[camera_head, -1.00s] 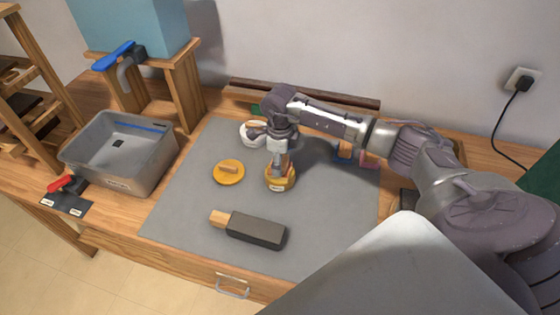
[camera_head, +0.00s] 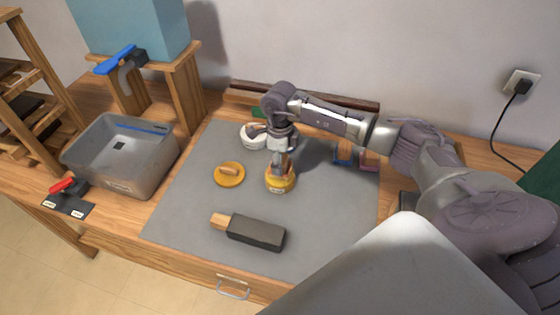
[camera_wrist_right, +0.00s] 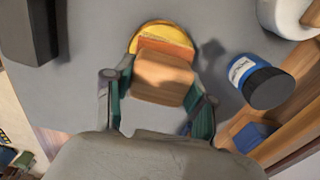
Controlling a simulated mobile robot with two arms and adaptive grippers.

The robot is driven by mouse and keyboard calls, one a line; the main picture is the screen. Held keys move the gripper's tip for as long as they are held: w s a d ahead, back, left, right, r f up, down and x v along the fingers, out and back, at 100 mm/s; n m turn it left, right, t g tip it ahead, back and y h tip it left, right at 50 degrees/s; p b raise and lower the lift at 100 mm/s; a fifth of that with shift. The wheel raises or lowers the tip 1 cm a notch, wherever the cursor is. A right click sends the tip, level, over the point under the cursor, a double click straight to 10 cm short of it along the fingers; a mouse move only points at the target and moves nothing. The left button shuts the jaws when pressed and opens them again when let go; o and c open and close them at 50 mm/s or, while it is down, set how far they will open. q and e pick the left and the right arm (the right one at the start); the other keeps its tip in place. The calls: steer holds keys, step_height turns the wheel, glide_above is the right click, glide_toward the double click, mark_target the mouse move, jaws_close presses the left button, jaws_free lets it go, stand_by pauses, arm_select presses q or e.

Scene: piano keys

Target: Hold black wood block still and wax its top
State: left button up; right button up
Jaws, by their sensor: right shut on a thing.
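The black wood block (camera_head: 256,233), with a pale wood end at its left, lies on the grey mat near the front; part of it shows in the right wrist view (camera_wrist_right: 30,28). A round yellow tin (camera_head: 281,184) with a label stands on the mat. My right gripper (camera_head: 280,165) points down over the tin. In the right wrist view my right gripper (camera_wrist_right: 158,100) is shut on a tan wooden block (camera_wrist_right: 162,78), in front of the tin's orange inside (camera_wrist_right: 170,44). I cannot tell whether they touch. My left gripper is not in view.
A yellow lid (camera_head: 229,175) with a knob lies left of the tin. A white roll (camera_head: 252,136) stands behind. A grey bin (camera_head: 120,155) and a red-handled clamp (camera_head: 66,190) are at left. The right wrist view shows a blue jar (camera_wrist_right: 262,80). The mat's front left is clear.

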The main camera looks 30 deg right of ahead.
steer(key=shift+r+p, duration=1.4)
steer(key=shift+r, duration=1.25)
steer(key=shift+s+a+r+n, duration=0.1)
steer(key=shift+a+r+n, duration=0.05)
steer(key=shift+a+n, duration=0.2)
steer(key=s+a+r+n+b, duration=0.1)
steer(key=s+a+r+n, duration=0.3)
steer(key=n, duration=0.9)
steer(key=s+a+r+n+b, duration=0.1)
steer(key=s+a+r+n, duration=0.3)
steer(key=s+a+n, duration=0.4)
steer(key=s+n, duration=0.2)
steer(key=n, duration=0.4)
steer(key=shift+s+a+r+b, duration=0.15)
steer(key=shift+s+a+b, duration=0.2)
